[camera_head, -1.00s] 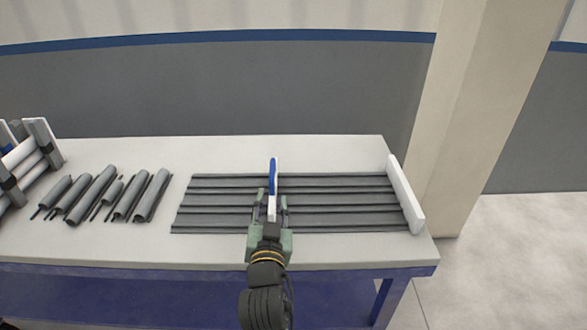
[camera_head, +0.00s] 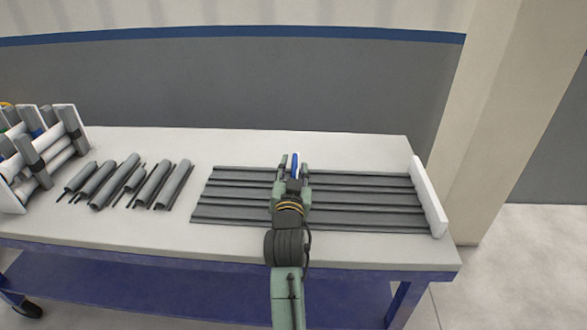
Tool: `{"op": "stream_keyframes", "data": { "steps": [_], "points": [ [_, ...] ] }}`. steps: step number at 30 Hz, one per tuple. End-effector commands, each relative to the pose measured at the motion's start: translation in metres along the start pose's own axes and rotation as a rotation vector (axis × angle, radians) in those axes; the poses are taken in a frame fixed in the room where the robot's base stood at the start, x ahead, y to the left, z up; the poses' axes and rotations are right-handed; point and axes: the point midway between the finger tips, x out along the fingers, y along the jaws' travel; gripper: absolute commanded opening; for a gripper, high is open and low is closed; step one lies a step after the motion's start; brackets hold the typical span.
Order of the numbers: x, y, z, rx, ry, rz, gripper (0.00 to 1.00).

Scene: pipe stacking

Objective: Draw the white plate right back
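A grey grooved rack (camera_head: 240,195) lies on the table with a white plate (camera_head: 428,195) upright along its right end. A thin upright plate, with a blue part (camera_head: 295,165) showing, stands across the middle of the rack. It is seen nearly edge-on, and my gripper hides most of it. My gripper (camera_head: 295,163) is over the rack, pointing away from me, its two fingers apart on either side of the blue part. Gaps seem to show between the fingers and the plate; contact cannot be made out.
Several grey half-pipe pieces (camera_head: 120,182) lie on the table left of the rack. A white and grey stand with pipes (camera_head: 45,150) is at the far left. The table top (camera_head: 330,147) behind the rack is clear. A pale pillar (camera_head: 500,130) stands beyond the right end.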

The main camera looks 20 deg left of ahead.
Motion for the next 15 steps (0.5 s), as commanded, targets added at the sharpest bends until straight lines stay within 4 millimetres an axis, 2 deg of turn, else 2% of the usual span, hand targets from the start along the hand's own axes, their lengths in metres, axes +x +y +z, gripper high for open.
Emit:
{"op": "stream_keyframes", "data": {
  "steps": [5, 15],
  "points": [
    [-0.0002, 0.0001, 0.0000, 0.000, 0.000, 0.000, 0.30],
    [-0.0004, 0.0000, 0.0000, 0.000, 0.000, 0.000, 0.07]
  ]
}}
